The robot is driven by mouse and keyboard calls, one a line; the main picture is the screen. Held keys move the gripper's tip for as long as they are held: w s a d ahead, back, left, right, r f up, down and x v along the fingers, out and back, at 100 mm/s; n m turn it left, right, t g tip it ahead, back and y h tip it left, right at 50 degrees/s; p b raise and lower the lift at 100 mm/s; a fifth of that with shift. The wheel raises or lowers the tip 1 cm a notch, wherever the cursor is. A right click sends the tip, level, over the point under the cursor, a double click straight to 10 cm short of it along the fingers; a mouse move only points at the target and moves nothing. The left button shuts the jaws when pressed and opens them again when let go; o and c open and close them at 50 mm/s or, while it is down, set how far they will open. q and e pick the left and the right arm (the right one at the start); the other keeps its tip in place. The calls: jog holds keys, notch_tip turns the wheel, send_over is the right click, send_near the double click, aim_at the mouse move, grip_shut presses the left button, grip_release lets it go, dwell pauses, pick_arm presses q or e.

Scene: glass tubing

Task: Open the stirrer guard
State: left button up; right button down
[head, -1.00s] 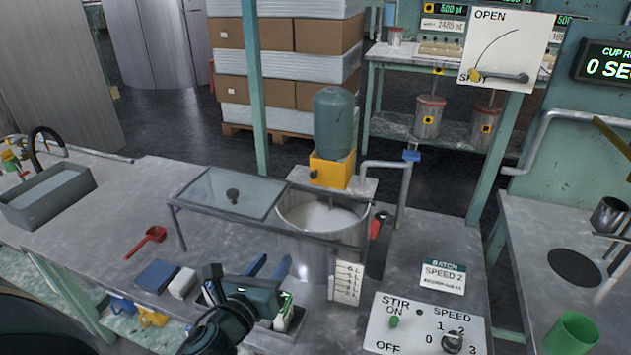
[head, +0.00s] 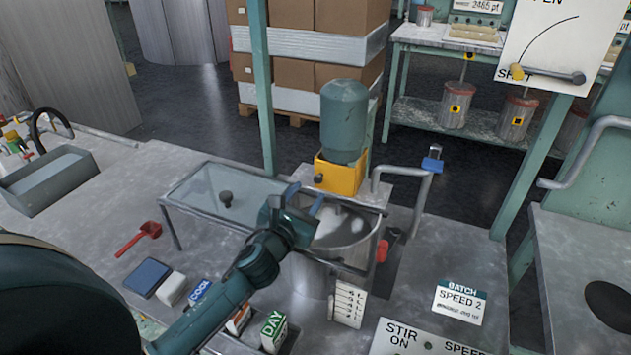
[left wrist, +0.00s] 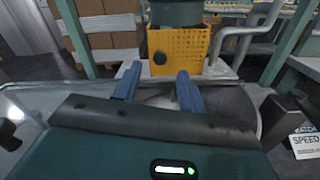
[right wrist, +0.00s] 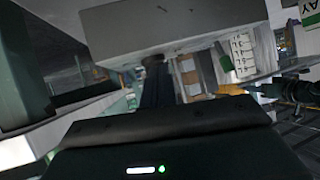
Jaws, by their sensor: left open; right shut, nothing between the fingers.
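The stirrer guard (head: 205,185) is a clear glass panel in a dark frame with a black knob (head: 226,198). It sits on rails to the left of the metal mixing vat (head: 345,265), whose mouth is uncovered and shows whitish contents. My left gripper (head: 305,196) is over the left part of the vat mouth, right of the guard's knob. Its two blue fingers are apart with nothing between them, as the left wrist view (left wrist: 155,85) also shows. My right gripper (right wrist: 157,85) shows only in its own wrist view, its dark fingers together beneath a pale box-like surface.
A yellow motor housing (head: 339,174) with a green motor stands behind the vat. A red scoop (head: 140,238), a blue block (head: 148,277) and small labelled boxes lie left and in front on the bench.

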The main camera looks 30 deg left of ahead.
aim_at(317, 181)
pick_arm(q)
jog(key=w, duration=0.5)
jog(key=shift+w+a, duration=0.15)
grip_shut()
dwell(0.4)
